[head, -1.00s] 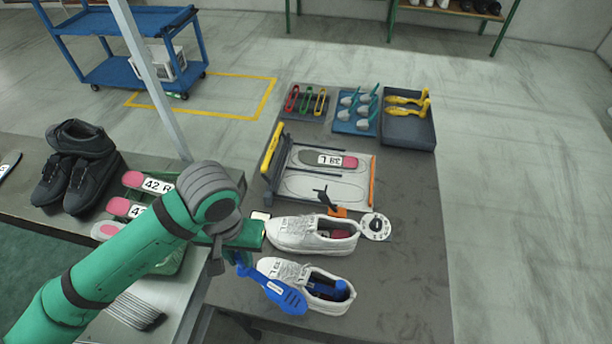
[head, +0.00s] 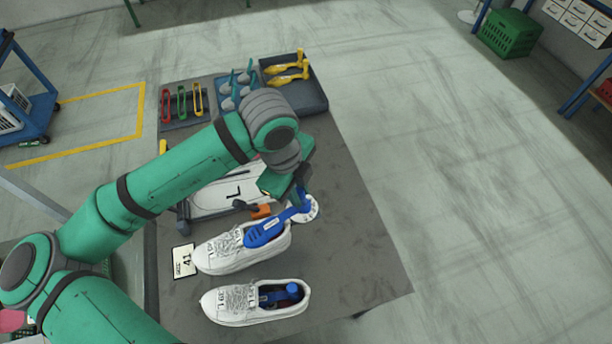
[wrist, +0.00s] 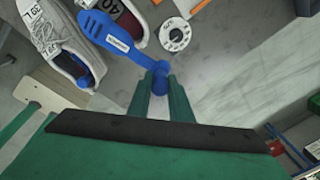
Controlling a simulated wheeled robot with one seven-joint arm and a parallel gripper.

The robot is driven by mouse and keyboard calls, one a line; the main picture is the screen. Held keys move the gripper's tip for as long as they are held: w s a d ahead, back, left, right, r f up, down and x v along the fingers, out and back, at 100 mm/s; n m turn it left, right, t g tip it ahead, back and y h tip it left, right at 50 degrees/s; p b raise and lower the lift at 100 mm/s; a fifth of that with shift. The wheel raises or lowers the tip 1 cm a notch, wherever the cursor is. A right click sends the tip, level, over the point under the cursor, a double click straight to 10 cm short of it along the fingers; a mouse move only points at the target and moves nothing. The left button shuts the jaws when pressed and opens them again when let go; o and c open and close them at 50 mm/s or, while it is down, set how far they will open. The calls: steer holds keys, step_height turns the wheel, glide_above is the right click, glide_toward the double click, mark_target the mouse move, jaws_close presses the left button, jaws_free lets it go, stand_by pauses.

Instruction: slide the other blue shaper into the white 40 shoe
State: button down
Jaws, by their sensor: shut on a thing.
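My gripper (head: 298,196) is shut on the knob end of a blue shaper (head: 266,231), which also shows in the wrist view (wrist: 115,38). The shaper's flat end slants down over the opening of the upper white shoe (head: 226,254); I cannot tell whether it touches. In the wrist view, a dark red insole marked 40 (wrist: 128,22) shows beside the shaper, inside that shoe. The lower white shoe (head: 235,304) stands in front, with another blue shaper (head: 291,292) in its opening. That shoe also shows in the wrist view (wrist: 50,40).
A card marked 41 (head: 184,261) lies left of the upper shoe. A white disc (head: 313,208) lies near my gripper. Behind are a white board (head: 212,198), red and green tools (head: 174,105), and a dark tray (head: 312,96) with yellow shapers. The table's right side (head: 350,235) is clear.

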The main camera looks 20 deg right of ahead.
mark_target(258, 235)
steer(key=d+m, duration=0.2)
steer(key=shift+w+d+m, duration=0.2)
steer(key=shift+d+m, duration=0.1)
steer(key=shift+a+f+h, duration=0.8)
steer(key=shift+a+f, duration=0.15)
steer(key=shift+a+f+h, duration=0.8)
steer(key=shift+a+f, duration=1.35)
steer(key=shift+a, duration=3.1)
steer(key=shift+s+d+f+y, duration=0.1)
steer(key=shift+d+f+y, duration=0.3)
steer(key=shift+f+y, duration=0.5)
steer(key=shift+s+d+f+y, duration=0.1)
steer(key=shift+d+f+y, duration=0.45)
steer(key=shift+f, duration=0.6)
steer(key=shift+s+d+f+y, duration=0.1)
steer(key=shift+d+f+y, duration=0.2)
steer(key=shift+f+y, duration=0.65)
